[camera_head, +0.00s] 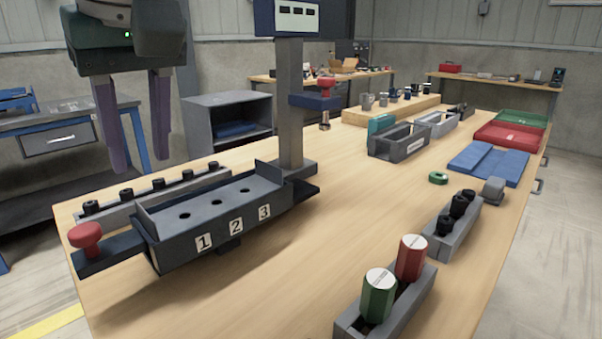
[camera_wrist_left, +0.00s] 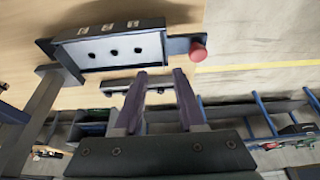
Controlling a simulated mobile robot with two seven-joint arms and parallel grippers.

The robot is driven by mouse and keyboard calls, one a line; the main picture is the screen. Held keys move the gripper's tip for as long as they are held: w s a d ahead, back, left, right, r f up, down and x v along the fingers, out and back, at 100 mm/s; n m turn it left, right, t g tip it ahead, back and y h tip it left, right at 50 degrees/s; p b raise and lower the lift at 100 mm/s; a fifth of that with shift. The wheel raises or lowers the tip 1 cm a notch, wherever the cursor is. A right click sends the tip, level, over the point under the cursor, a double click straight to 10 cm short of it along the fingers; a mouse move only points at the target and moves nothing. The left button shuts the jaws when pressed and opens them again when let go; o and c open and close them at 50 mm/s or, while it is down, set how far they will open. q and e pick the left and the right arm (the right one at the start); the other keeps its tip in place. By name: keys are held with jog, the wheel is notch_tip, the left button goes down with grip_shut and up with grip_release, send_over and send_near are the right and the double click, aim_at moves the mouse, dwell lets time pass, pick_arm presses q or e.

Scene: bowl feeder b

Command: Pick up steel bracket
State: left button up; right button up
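My left gripper (camera_head: 140,164) hangs at the upper left in the head view, its two purple-grey fingers apart with nothing between them. In the left wrist view the fingers (camera_wrist_left: 158,76) are also spread and empty, pointing toward the rail behind the numbered fixture. I cannot tell for certain which thing is the steel bracket. A small grey metal-like piece (camera_head: 494,190) at the right of the table, by the end of a grey rack, may be it; the gripper is far from it. My right gripper is not in view.
Grey racks hold black pegs (camera_head: 458,208) and green and red cylinders (camera_head: 379,292). Blue (camera_head: 488,163) and red (camera_head: 508,137) trays lie at right.

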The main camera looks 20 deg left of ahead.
aim_at(144, 210)
pick_arm(q)
jog(key=b+x, duration=0.3)
jog(key=x, duration=0.1)
jog(key=shift+a+f+b, duration=0.15)
jog(key=shift+a+b, duration=0.1)
jog(key=shift+b, duration=0.1)
jog(key=b+x, duration=0.4)
jog(key=x, duration=0.1)
jog(key=shift+s+a+f, duration=0.1)
jog(key=shift+s+f, duration=0.05)
jog(key=shift+f, duration=0.15)
jog(key=shift+r, duration=0.15)
jog(key=shift+c, duration=0.4)
grip_shut()
